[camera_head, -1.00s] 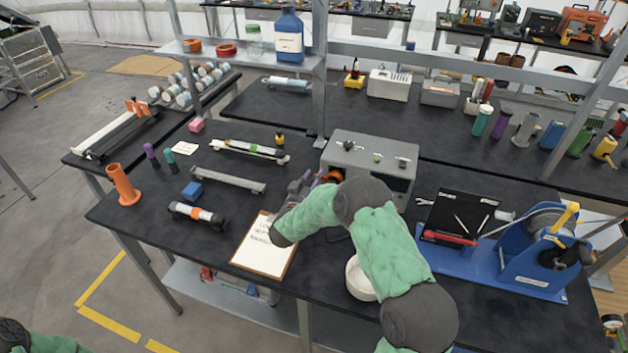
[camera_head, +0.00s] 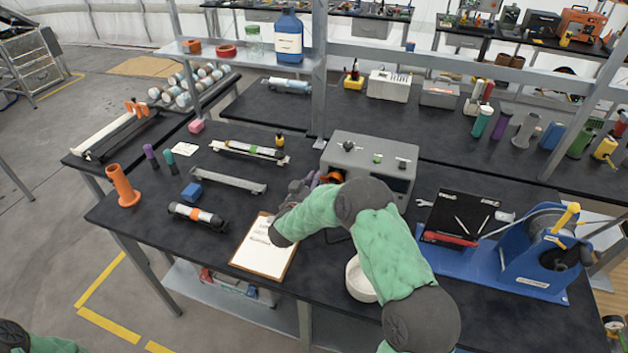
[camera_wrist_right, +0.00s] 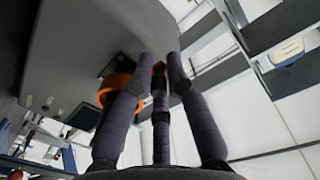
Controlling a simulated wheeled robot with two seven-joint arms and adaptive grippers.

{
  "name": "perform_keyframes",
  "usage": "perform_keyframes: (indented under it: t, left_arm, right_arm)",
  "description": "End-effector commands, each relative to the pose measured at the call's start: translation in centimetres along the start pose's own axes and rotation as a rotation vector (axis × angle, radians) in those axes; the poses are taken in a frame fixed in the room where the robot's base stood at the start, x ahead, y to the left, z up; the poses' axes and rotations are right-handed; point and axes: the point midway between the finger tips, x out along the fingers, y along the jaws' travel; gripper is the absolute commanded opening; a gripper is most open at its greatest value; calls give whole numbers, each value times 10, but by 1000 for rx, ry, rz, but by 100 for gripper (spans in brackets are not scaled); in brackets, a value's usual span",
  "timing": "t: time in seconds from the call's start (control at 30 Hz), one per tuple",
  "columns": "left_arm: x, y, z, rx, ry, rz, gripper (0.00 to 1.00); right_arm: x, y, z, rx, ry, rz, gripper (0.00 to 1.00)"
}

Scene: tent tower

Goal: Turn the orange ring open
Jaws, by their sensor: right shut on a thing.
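The orange ring (camera_head: 332,177) is on the left-facing side of a grey box (camera_head: 372,150) on the black workbench. It also shows in the right wrist view (camera_wrist_right: 113,88), partly hidden by a finger. My right gripper (camera_head: 314,183) reaches in from the front, beside the box. In the right wrist view its dark fingers (camera_wrist_right: 160,78) close together on a small orange piece that appears to be part of the ring. The exact contact is partly hidden. Of my left arm only a green sleeve shows at the bottom left; its gripper is out of view.
A clipboard (camera_head: 265,248) lies below my right forearm, and a white bowl (camera_head: 359,280) stands beside it. A blue-based winding device (camera_head: 545,250) is at the right. An orange tube holder (camera_head: 123,186) stands at the left. A shelf post (camera_head: 319,70) rises behind the box.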

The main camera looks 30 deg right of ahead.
Motion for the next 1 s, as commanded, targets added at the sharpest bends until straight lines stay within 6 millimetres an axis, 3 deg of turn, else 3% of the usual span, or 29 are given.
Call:
perform_keyframes:
  t: [0.27,1.0]
  left_arm:
    - [8,-3,0,0,0,0,40]
    - [62,-22,-2,0,0,0,40]
  right_arm:
    - [-2,0,-3,120,-11,0,0]
    - [-1,13,-40,813,-39,7,0]
